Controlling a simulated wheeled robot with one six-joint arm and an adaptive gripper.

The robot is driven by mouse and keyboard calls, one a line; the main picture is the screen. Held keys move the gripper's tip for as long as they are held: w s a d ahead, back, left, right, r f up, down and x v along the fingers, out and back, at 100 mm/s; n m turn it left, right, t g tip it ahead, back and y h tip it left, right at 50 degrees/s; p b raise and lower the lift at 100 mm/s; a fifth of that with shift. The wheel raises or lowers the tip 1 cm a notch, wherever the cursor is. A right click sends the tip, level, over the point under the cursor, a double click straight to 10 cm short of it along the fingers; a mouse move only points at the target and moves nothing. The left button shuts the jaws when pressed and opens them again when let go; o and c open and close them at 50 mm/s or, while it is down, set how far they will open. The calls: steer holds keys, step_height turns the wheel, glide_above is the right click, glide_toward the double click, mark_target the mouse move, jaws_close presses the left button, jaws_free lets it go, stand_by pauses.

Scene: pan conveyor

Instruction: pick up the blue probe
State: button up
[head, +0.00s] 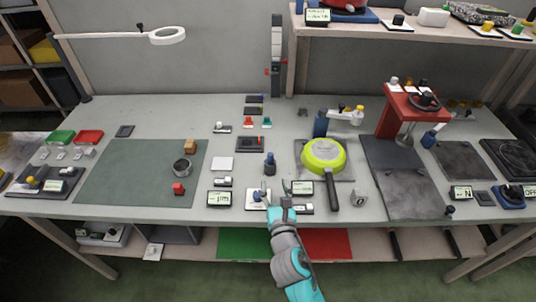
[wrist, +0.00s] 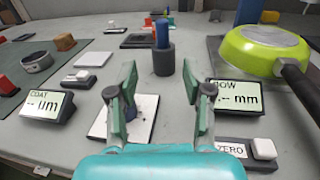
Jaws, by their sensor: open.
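The blue probe (wrist: 162,33) stands upright in a dark round holder (wrist: 164,60), ahead of my gripper in the wrist view. It also shows in the head view (head: 270,157), near the middle of the bench. My gripper (wrist: 160,82) is open, with its two green-padded fingers spread and nothing between them. The probe appears beyond the fingertips, roughly centred between them and apart from both. In the head view my gripper (head: 284,208) is over the bench's front edge, nearer the front than the probe.
A yellow-green pan (head: 323,155) lies to the right, its dark handle (head: 332,193) pointing to the front. A white plate (wrist: 122,118) lies under the left finger. A COAT display (wrist: 47,105) stands left, and a mm display (wrist: 238,97) stands right. Bench between fingers and holder looks clear.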

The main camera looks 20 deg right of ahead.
mark_target(271, 159)
steer(key=w, duration=0.4)
steer(key=w+d, duration=0.1)
steer(key=w, duration=0.1)
steer(key=shift+r, duration=0.1)
steer(key=w, duration=0.3)
steer(key=w+d, duration=0.1)
steer(key=shift+w+r, duration=0.15)
steer(key=shift+r, duration=0.2)
steer(key=shift+w, duration=0.5)
jaws_close()
